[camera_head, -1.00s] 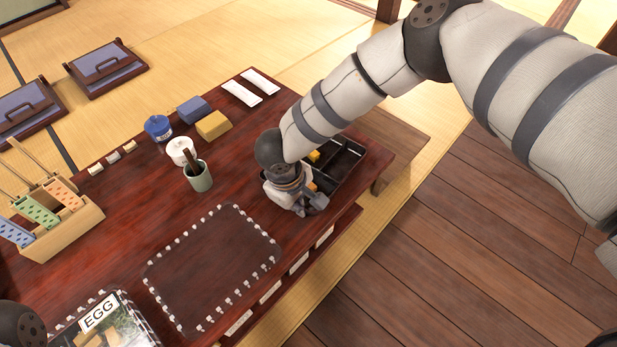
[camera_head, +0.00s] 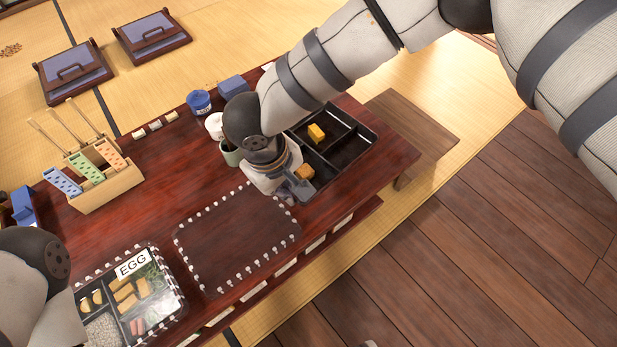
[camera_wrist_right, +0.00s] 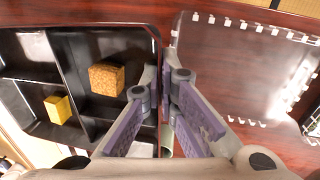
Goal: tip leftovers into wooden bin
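A black divided box (camera_head: 366,134) sits at the right end of the dark red table. It holds a yellow block (camera_head: 316,133) and a brown block (camera_head: 304,173) in separate compartments; both also show in the right wrist view (camera_wrist_right: 59,109) (camera_wrist_right: 107,79). My right gripper (camera_head: 287,190) is at the box's near left side. In the right wrist view its fingertips (camera_wrist_right: 164,78) are close together, one on each side of the box wall, and look shut on it. My left arm shows at the lower left; its gripper is out of view. I see no wooden bin.
A filled lunch box (camera_head: 128,290) with an EGG label lies at lower left. A wooden holder (camera_head: 107,190), a green cup (camera_head: 229,153) and a blue jar (camera_head: 199,101) stand behind. Plank floor (camera_head: 470,240) at right is clear.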

